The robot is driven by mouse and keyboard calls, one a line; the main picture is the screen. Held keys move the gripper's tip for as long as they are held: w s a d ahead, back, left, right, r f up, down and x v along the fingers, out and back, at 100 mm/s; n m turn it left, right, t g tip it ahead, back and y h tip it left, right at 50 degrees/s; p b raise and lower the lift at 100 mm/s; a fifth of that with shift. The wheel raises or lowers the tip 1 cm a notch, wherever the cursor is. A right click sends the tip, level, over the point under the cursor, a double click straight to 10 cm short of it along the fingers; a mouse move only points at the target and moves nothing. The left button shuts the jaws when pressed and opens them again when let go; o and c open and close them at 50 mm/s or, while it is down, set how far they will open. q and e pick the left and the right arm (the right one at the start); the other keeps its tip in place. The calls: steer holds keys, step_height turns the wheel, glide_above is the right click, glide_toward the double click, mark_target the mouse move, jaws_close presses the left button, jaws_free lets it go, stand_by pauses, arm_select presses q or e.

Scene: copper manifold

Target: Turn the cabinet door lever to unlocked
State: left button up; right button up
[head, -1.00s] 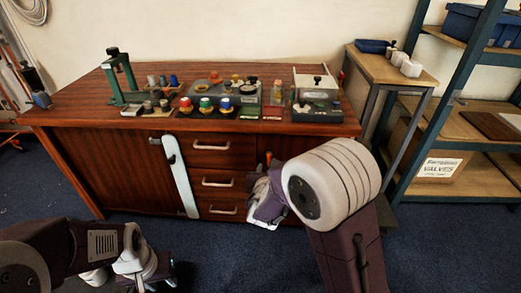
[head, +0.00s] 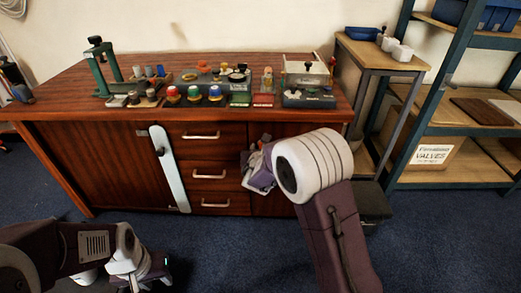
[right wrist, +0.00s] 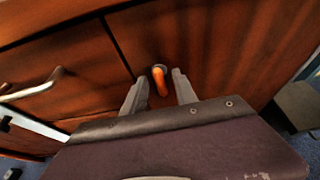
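The wooden cabinet door (right wrist: 215,50) shows in the right wrist view with an orange lever (right wrist: 160,82) on it. The lever points mostly downward from a dark round pivot. My right gripper (right wrist: 158,88) is open, with one finger on each side of the lever; contact is not clear. In the head view my right gripper (head: 256,168) is at the cabinet front, just right of the drawers, and my arm hides most of the door. My left gripper (head: 140,272) is low at the bottom left, away from the cabinet; its fingers are not clear.
Drawers with metal handles (head: 209,175) and a white bar (head: 168,165) are left of my right gripper. Bottles, knobs and a green press (head: 103,68) stand on the cabinet top. A shelf rack (head: 400,140) stands at the right. Blue floor is clear in front.

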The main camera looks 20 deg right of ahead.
jaws_close()
steer(key=shift+a+r+n+h+p, duration=0.1)
steer(key=shift+r+n+h+p, duration=0.3)
steer(key=shift+p, duration=0.65)
steer(key=shift+w+a+f+n+t+h+p, duration=0.15)
steer(key=shift+f+n+h+p, duration=0.15)
steer(key=shift+n+h+p, duration=1.15)
steer(key=shift+s+a+f+n+t+h+p, duration=0.1)
steer(key=shift+a+f+n+t+h+p, duration=0.4)
steer(key=shift+n+p, duration=1.75)
steer(key=shift+w+d+f+n+g+h+p, duration=0.15)
steer(key=shift+n+h+p, duration=1.1)
steer(key=shift+n, duration=1.55)
